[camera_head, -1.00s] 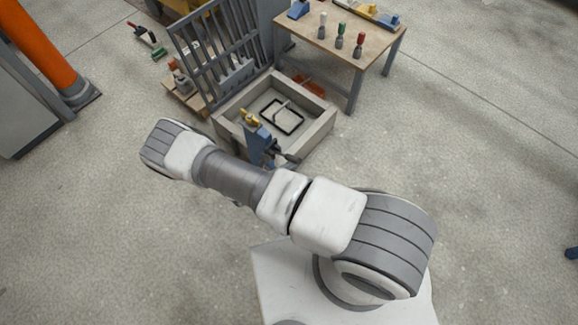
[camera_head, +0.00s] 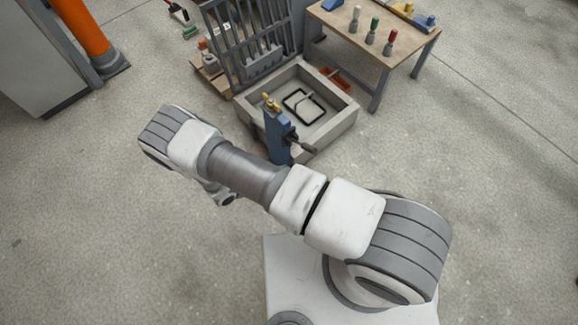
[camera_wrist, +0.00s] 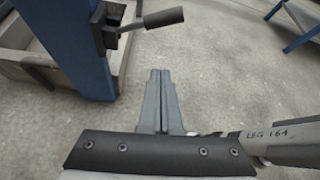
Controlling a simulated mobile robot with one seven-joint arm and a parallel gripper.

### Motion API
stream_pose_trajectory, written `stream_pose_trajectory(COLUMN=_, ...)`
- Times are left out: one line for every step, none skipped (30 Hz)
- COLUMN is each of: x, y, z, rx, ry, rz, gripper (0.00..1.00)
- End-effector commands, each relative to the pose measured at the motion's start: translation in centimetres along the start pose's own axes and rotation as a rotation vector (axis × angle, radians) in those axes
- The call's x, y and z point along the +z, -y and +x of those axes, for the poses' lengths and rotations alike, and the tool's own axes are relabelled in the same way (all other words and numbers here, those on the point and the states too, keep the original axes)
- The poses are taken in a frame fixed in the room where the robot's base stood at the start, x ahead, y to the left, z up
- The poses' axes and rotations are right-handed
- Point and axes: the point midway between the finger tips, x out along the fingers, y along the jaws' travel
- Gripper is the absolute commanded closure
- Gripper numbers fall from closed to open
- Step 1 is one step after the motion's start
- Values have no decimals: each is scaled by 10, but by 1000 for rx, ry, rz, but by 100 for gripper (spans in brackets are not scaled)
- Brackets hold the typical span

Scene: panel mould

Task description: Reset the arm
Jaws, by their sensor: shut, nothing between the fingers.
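My gripper (camera_wrist: 160,80) shows in the wrist view with its two grey fingers pressed together and nothing between them. It points at bare concrete floor. In the head view my arm stretches to the left across the lower middle, and the gripper's fingers are hidden behind it. A blue post (camera_head: 277,135) with a dark lever stands at the near side of the concrete mould box. In the wrist view the blue post (camera_wrist: 72,45) and its lever handle (camera_wrist: 163,18) are at the upper left, apart from the fingers.
The mould box (camera_head: 340,118) holds a black rectangular frame (camera_head: 304,105). A grey barred panel (camera_head: 250,45) stands behind it. A table (camera_head: 365,38) with several coloured-top items is at the upper right. An orange column (camera_head: 82,30) is at the upper left. The floor left and right is clear.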

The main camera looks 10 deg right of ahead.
Motion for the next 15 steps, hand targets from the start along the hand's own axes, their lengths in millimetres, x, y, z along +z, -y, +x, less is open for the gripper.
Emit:
stream_pose_trajectory(x=0, y=0, z=-1, rx=0, ry=0, rz=0, gripper=100)
stream_pose_trajectory(x=0, y=0, z=-1, rx=0, ry=0, rz=0, gripper=100)
stream_pose_trajectory(x=0, y=0, z=-1, rx=0, ry=0, rz=0, gripper=100)
stream_pose_trajectory(x=0, y=0, z=-1, rx=0, ry=0, rz=0, gripper=100)
stream_pose_trajectory(x=0, y=0, z=-1, rx=0, ry=0, rz=0, gripper=100)
stream_pose_trajectory(x=0, y=0, z=-1, rx=0, ry=0, rz=0, gripper=100)
stream_pose_trajectory(x=0, y=0, z=-1, rx=0, ry=0, rz=0, gripper=100)
stream_pose_trajectory(x=0, y=0, z=-1, rx=0, ry=0, rz=0, gripper=100)
stream_pose_trajectory(x=0, y=0, z=-1, rx=0, ry=0, rz=0, gripper=100)
stream_pose_trajectory(x=0, y=0, z=-1, rx=0, ry=0, rz=0, gripper=100)
stream_pose_trajectory(x=0, y=0, z=-1, rx=0, ry=0, rz=1, gripper=100)
stream_pose_trajectory(x=1, y=-1, z=-1, rx=-1, ry=-1, rz=3, gripper=100)
stream_pose_trajectory(x=2, y=-1, z=-2, rx=-3, ry=-2, rz=8, gripper=100)
stream_pose_trajectory(x=4, y=-2, z=-3, rx=-6, ry=-5, rz=16, gripper=100)
stream_pose_trajectory(x=9, y=-4, z=-5, rx=-13, ry=-11, rz=32, gripper=100)
